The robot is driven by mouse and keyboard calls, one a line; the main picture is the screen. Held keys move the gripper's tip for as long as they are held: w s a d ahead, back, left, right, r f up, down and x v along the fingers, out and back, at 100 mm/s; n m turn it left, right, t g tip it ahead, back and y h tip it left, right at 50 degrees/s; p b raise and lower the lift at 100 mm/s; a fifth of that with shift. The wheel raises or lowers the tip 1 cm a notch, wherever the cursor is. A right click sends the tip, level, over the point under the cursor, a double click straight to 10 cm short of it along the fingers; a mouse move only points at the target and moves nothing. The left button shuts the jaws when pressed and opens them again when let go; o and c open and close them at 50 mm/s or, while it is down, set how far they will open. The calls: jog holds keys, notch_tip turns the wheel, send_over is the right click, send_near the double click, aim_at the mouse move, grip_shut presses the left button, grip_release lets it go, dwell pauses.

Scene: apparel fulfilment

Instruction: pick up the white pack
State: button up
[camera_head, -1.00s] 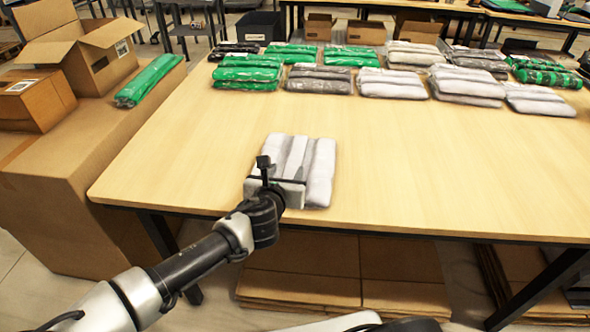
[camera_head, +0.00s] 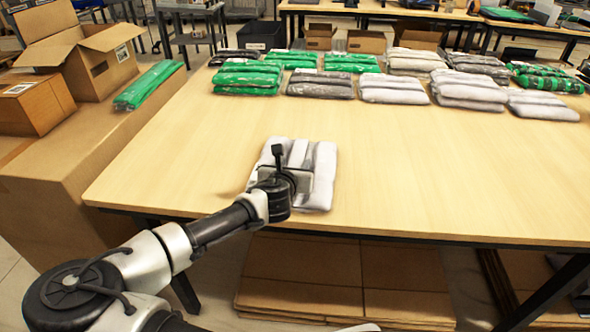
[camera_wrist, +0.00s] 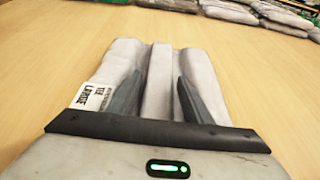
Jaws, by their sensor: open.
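A white pack (camera_head: 322,165) lies alone near the front edge of the wooden table (camera_head: 420,190). It is folded in lengthwise rolls. In the wrist view the white pack (camera_wrist: 158,85) fills the middle, with a printed label (camera_wrist: 90,97) at its left side. My gripper (camera_head: 290,170) is over the pack's near part and hides some of it in the head view. In the wrist view the two dark fingers of my gripper (camera_wrist: 155,97) stand apart over the pack, with its middle roll between them. I cannot tell whether the fingertips touch the pack.
Several green, grey and white packs (camera_head: 390,90) lie in rows along the table's far side. A green pack (camera_head: 148,85) lies on a large carton at left, beside open and closed boxes (camera_head: 35,105). The table's middle is clear.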

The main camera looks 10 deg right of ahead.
jog(key=c, duration=1.1)
